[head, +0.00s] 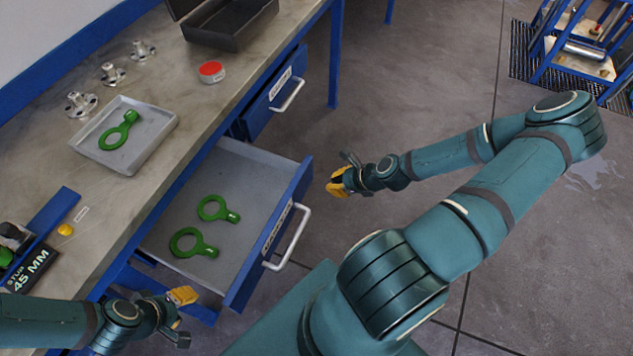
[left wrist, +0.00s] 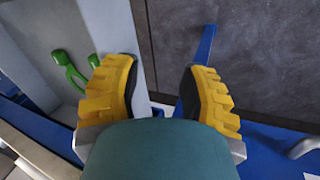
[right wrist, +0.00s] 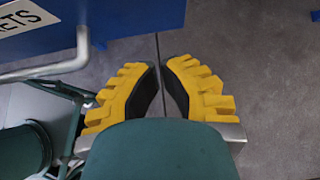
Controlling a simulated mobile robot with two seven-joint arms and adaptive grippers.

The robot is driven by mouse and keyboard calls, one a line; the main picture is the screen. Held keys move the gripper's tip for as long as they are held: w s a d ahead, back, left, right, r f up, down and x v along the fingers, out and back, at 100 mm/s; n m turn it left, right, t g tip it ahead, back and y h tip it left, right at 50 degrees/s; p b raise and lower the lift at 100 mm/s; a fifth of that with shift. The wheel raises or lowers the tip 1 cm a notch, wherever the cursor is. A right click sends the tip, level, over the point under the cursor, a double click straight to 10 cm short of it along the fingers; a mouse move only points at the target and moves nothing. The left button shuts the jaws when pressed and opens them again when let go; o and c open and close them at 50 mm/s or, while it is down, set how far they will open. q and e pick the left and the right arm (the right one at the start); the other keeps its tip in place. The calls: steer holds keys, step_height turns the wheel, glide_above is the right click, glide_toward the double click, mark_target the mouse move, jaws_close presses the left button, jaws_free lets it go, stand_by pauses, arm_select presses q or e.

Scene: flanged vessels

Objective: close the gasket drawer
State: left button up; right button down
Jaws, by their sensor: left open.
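The gasket drawer (head: 235,160) is pulled out from under the workbench, with two green ring gaskets (head: 218,209) (head: 190,243) lying inside. Its blue front carries a label and a pale bar handle (head: 288,240); the handle also shows in the right wrist view (right wrist: 50,70). My left gripper (head: 183,308) is open and empty, low beside the drawer's near side; a green gasket (left wrist: 70,70) shows in the left wrist view. My right gripper (head: 337,184) is open and empty, out in front of the drawer's far front corner, apart from the handle.
On the bench (head: 200,110) are a grey tray (head: 155,140) with a green gasket, several metal flanged fittings (head: 113,74), a red-topped tin (head: 211,71) and a dark open box (head: 235,25). A second blue drawer (head: 270,95) is beyond.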

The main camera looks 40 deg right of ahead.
mark_target(244, 160)
steer(key=w, duration=0.1)
steer(key=w+a+f, duration=0.1)
steer(key=w+f+b, duration=0.1)
steer(key=w, duration=0.1)
steer(key=shift+a, duration=0.35)
steer(key=shift+w+a+r, duration=0.1)
steer(key=shift+w+a, duration=0.15)
steer(key=shift+w, duration=0.35)
arm_select(q)
steer(key=shift+w+f, duration=0.2)
steer(key=shift+f, duration=0.7)
arm_select(e)
steer(key=shift+w, duration=0.1)
